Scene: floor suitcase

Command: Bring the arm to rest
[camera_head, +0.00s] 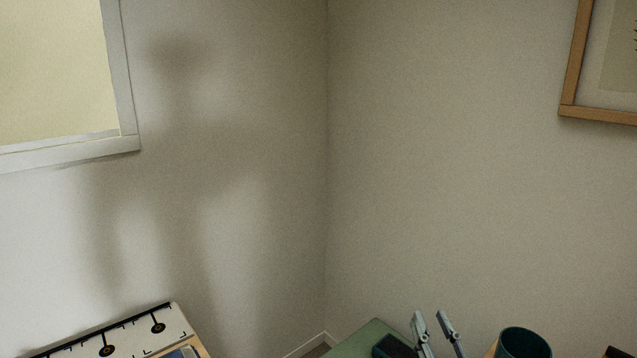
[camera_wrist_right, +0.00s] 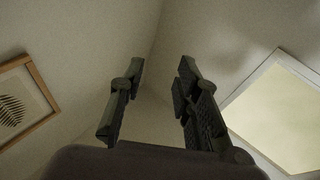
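My right gripper (camera_head: 431,322) shows at the bottom of the head view, to the right of the room's corner, with its two fingers pointing up. The fingers stand apart with nothing between them. In the right wrist view the same gripper (camera_wrist_right: 158,85) is open and empty, its fingers reaching toward the wall corner. Only the finger ends show in the head view; the rest of the right arm is below the picture. My left gripper is in neither view.
A green surface (camera_head: 358,340) with a dark object (camera_head: 394,347) lies by the right gripper. A dark teal round container (camera_head: 524,343) stands to its right. A white patterned item (camera_head: 130,331) is at lower left. The space above is clear.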

